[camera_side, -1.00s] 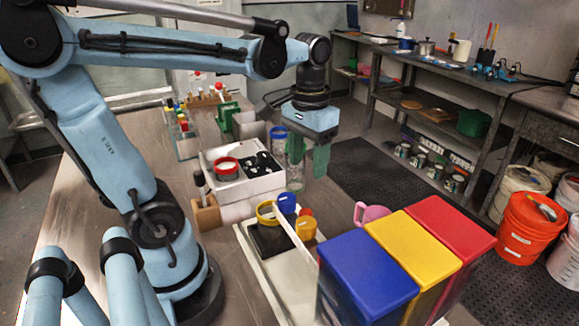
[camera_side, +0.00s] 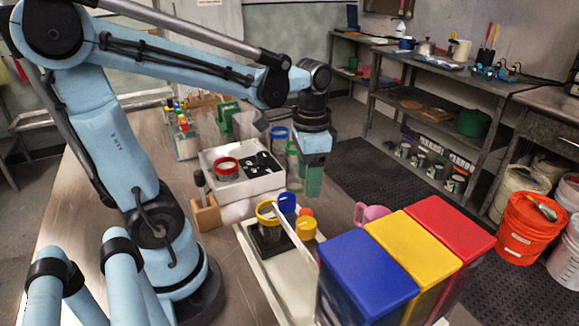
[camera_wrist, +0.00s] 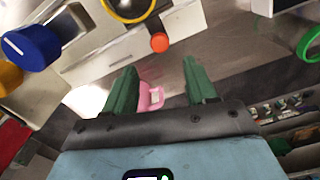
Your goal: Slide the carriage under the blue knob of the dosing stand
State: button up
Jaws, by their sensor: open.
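The dosing stand has a long pale base (camera_side: 286,284) and a slanted white bar. A blue knob (camera_side: 287,203), a yellow knob (camera_side: 305,229) and a small orange knob (camera_side: 306,213) sit around it. The dark block carrying a yellow-rimmed jar (camera_side: 267,212), apparently the carriage, is left of the knobs. The wrist view shows the blue knob (camera_wrist: 32,45) at left, the orange knob (camera_wrist: 160,42) and the yellow rim (camera_wrist: 130,8) at top. My gripper (camera_wrist: 160,66) is open and empty, with green fingers (camera_side: 311,181) above and beyond the knobs, apart from them.
A pink mug (camera_side: 371,213) stands right of the stand. Large blue, yellow and red lidded bins (camera_side: 367,268) stand at the front right. A white holder box (camera_side: 265,184) with a red-rimmed jar (camera_side: 227,168) is behind the stand.

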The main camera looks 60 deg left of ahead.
aim_at(307, 211)
jog(key=shift+f, duration=4)
grip_shut()
